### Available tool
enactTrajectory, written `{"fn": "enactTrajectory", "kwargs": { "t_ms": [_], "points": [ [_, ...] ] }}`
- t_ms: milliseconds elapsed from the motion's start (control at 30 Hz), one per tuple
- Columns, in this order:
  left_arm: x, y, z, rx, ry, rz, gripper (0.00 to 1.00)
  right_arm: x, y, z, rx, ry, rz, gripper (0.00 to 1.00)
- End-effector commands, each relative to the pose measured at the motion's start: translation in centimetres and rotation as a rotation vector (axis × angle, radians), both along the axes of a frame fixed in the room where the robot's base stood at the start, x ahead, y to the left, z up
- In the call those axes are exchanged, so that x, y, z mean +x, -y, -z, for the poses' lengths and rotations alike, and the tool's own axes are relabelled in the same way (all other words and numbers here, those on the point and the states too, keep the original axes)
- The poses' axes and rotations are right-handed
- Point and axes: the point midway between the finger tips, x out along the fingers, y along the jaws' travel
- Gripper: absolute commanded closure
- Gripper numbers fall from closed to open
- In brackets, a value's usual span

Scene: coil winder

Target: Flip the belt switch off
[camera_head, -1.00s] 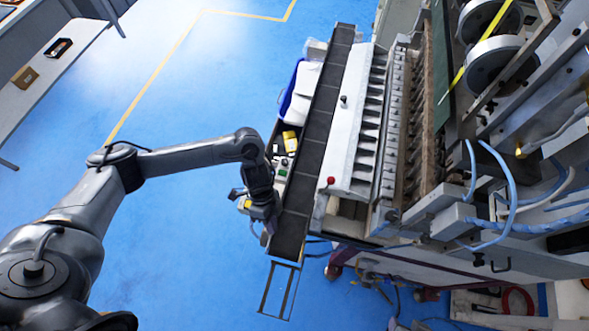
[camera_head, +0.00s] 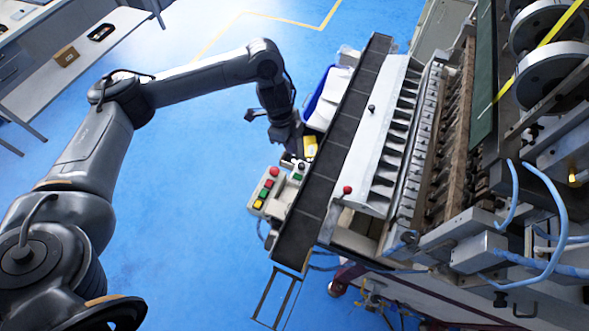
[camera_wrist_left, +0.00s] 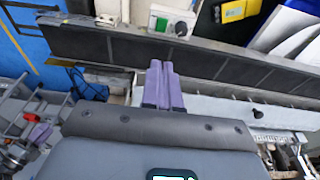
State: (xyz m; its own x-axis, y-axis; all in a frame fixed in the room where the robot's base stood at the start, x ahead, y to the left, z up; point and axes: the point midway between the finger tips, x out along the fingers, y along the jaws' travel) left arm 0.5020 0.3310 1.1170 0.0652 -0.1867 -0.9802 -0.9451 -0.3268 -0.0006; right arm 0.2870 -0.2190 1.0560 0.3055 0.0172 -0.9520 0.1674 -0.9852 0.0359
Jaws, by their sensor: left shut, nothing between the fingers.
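A grey control box (camera_head: 267,193) with red, green and yellow buttons hangs on the near side of the dark belt (camera_head: 325,165) in the head view. Beside it is a smaller pale switch box (camera_head: 297,176) with a green part. The left wrist view shows this box (camera_wrist_left: 172,20) at the top, with a green part and a dark knob. My left gripper (camera_wrist_left: 162,72) is shut and empty, its purple fingers pointing toward the box. They look apart from it, but depth is hard to judge. Which part is the belt switch, and its position, I cannot tell. My right gripper is out of view.
A yellow item (camera_head: 310,147) and a blue bin (camera_head: 322,97) with white material lie beyond the gripper along the belt. The winding machine (camera_head: 440,150) fills the right side.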

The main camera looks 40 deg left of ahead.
Motion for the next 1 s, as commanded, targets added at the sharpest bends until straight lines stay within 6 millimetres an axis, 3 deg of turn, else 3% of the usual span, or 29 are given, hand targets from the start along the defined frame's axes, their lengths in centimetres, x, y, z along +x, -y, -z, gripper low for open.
{"fn": "enactTrajectory", "kwargs": {
  "t_ms": [167,367,867,1000],
  "points": [
    [0.0,0.1,0.2,0.0,-0.001,0.0,1.0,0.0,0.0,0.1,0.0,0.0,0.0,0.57],
    [0.0,0.4,1.8,-0.001,-0.003,0.001,1.0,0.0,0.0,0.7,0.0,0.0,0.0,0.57],
    [0.5,2.0,10.4,-0.003,-0.005,-0.001,1.0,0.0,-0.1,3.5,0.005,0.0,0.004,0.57],
    [0.4,1.4,11.9,0.001,-0.004,-0.002,1.0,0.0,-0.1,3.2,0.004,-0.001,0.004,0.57]
  ]
}}
